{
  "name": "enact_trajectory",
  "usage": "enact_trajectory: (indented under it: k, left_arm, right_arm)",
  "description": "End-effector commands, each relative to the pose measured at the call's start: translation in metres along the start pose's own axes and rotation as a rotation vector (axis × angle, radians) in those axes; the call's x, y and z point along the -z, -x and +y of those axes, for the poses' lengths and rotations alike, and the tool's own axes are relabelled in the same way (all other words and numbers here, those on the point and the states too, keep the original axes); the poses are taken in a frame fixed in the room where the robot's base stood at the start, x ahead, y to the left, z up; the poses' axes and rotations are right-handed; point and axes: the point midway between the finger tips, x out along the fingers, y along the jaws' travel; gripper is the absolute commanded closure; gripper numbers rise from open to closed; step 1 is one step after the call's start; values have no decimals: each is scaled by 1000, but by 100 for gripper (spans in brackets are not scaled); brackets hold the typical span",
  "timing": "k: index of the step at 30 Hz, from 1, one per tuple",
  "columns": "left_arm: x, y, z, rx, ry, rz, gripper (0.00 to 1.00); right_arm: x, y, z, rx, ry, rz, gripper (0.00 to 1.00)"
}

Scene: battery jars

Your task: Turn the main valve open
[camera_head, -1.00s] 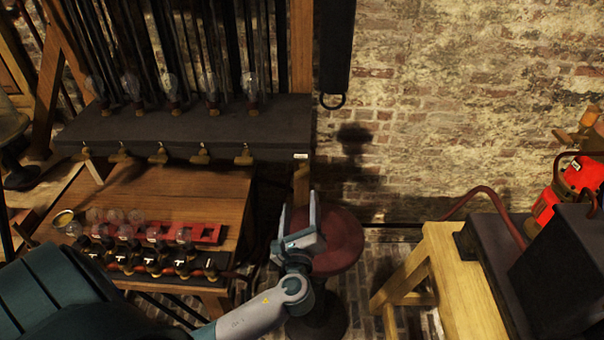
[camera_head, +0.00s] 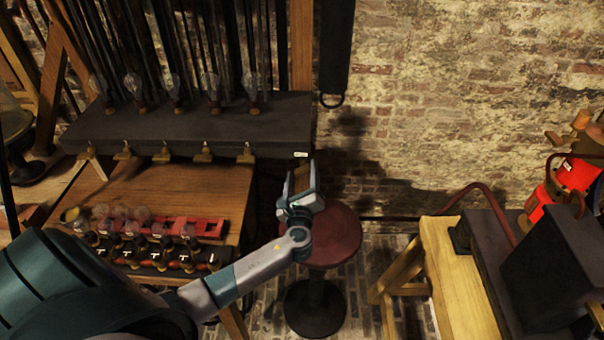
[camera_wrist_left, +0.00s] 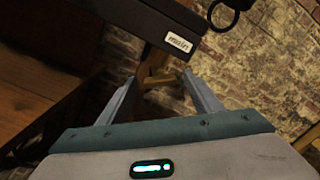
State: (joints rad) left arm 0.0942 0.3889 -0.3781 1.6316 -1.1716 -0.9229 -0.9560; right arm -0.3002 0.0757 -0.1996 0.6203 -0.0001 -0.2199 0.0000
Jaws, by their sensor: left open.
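The main valve shows as a brass-coloured piece (camera_wrist_left: 158,78) in the left wrist view, just below a white label reading "main" (camera_wrist_left: 178,43). In the head view the label (camera_head: 300,154) sits at the right end of the dark shelf front, and the valve below it is mostly hidden by my gripper. My left gripper (camera_head: 301,172) is open, close to that shelf end. In the left wrist view its two fingers (camera_wrist_left: 162,84) spread to either side of the brass piece; I cannot tell whether they touch it. My right gripper is out of view.
The dark shelf (camera_head: 200,125) carries several glass bulbs, with several brass taps (camera_head: 164,154) along its front. A wooden table (camera_head: 190,190) with small jars stands below. A red stool (camera_head: 335,235) stands under my gripper. A black bar with a ring (camera_head: 333,99) hangs right of the shelf.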

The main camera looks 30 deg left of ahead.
Motion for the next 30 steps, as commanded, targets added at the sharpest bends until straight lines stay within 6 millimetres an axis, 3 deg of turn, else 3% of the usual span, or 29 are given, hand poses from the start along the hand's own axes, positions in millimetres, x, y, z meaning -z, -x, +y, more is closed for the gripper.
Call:
enact_trajectory:
  k: [4, 9, 20, 30]
  left_arm:
    - [0, 0, 0, 0, 0, 0, 43]
    - [0, 0, 0, 0, 0, 0, 82]
    - [2, 1, 2, -1, 26, 0, 82]
    - [4, 1, 3, -1, 194, 0, 82]
  right_arm:
    - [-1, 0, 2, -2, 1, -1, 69]
    - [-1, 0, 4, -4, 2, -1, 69]
    - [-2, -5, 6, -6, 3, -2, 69]
    - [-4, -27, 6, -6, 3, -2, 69]
